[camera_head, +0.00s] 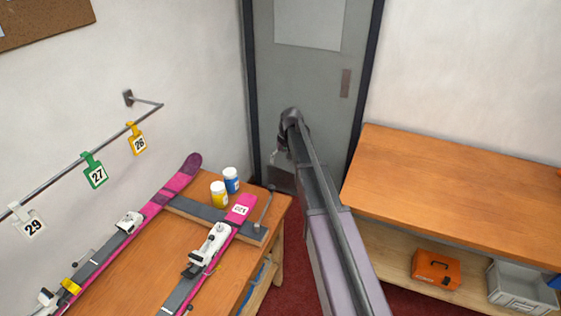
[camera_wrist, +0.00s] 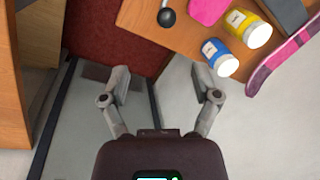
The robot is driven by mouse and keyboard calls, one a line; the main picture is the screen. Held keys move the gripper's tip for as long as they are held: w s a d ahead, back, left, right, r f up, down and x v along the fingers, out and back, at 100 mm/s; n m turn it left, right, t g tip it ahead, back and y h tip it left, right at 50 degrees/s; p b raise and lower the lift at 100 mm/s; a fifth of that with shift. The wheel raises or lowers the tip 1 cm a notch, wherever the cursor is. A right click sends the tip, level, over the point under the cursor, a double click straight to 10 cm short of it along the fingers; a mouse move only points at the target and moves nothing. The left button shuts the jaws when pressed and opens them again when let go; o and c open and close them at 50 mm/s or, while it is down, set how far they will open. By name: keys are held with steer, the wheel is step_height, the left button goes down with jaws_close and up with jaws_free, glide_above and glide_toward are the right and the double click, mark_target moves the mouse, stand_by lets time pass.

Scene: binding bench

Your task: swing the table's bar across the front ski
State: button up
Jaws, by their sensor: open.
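The table (camera_head: 135,275) stands at left with two pink skis on it. The front ski (camera_head: 240,207), with a white label near its tip, lies nearer me; its pink tip shows in the wrist view (camera_wrist: 208,10). The bar (camera_head: 264,209) is a thin grey rod with a ball end, rising at a tilt beside the front ski's tip, at the table's right end, not across the ski. Its dark ball (camera_wrist: 166,17) shows in the wrist view. My gripper (camera_wrist: 162,72) is open and empty, beyond the table edge, apart from the ball. In the head view my arm partly hides it.
The back ski (camera_head: 177,187) lies along the wall. A yellow jar (camera_head: 219,195) and a blue jar (camera_head: 231,180) stand between the ski tips. A rail with number tags (camera_head: 95,171) is on the left wall. A wooden bench (camera_head: 450,190) stands at right, a door (camera_head: 300,70) behind.

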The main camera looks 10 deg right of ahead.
steer(key=shift+d+r+p, duration=0.1)
steer(key=shift+r+p, duration=0.25)
steer(key=shift+r, duration=0.2)
steer(key=shift+f, duration=0.2)
steer(key=c, duration=0.8)
steer(key=shift+d+f+b, duration=0.15)
steer(key=shift+f+b, duration=0.15)
steer(key=shift+b, duration=0.3)
jaws_close()
steer(key=s+d+f+m+t+y+b, duration=0.3)
steer(key=d+f+y+b, duration=0.8)
steer(key=b, duration=1.5)
steer(key=shift+s+d+f+t+y, duration=0.2)
steer(key=shift+s+d+t+y, duration=0.4)
steer(key=shift+s+t+y, duration=0.4)
